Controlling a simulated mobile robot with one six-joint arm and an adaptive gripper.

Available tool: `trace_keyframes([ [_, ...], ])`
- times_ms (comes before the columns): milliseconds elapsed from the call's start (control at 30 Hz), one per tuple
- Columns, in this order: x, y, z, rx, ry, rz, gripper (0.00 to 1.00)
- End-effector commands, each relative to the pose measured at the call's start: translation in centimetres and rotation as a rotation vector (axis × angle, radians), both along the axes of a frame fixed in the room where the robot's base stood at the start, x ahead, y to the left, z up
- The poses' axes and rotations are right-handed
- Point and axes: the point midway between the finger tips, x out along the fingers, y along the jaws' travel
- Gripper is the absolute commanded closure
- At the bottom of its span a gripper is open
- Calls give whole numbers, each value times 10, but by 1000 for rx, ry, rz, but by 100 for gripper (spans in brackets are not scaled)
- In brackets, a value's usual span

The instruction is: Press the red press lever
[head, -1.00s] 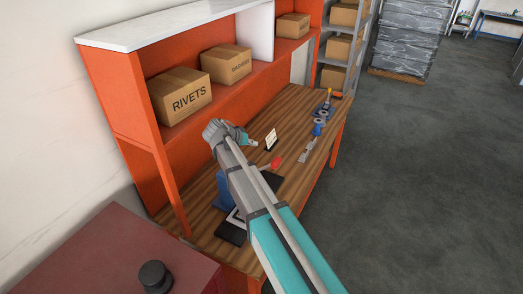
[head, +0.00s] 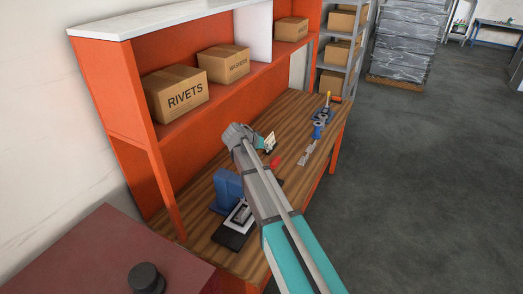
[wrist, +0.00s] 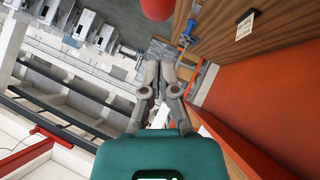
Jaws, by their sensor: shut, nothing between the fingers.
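The red press lever's round end (head: 275,160) shows just right of my forearm in the head view. It also shows large at the top edge of the wrist view (wrist: 158,8), above and beyond my fingertips. A blue press body (head: 228,186) stands on the bench left of my arm; how the lever joins it is hidden behind my arm. My gripper (head: 268,147) is above the bench, at the back-left of the lever end in the head view. In the wrist view its fingers (wrist: 157,68) are together and empty. I see no contact with the lever.
A small white sign (head: 270,140) stands right by my gripper. A blue tool (head: 317,131) and a grey metal piece (head: 307,154) lie farther right on the wooden bench (head: 290,112). An orange shelf with boxes, including rivets (head: 178,95), rises behind.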

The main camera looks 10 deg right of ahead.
Motion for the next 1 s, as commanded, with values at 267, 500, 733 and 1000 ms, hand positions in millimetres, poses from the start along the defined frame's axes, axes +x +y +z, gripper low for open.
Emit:
trace_keyframes([
  [267, -8, -8, -24, 0, 0, 0, 100],
  [500, -11, -12, -32, 0, -1, 1, 100],
  [733, -11, -13, -34, 0, -1, 1, 100],
  [1000, -11, -12, -33, 0, 0, 0, 100],
])
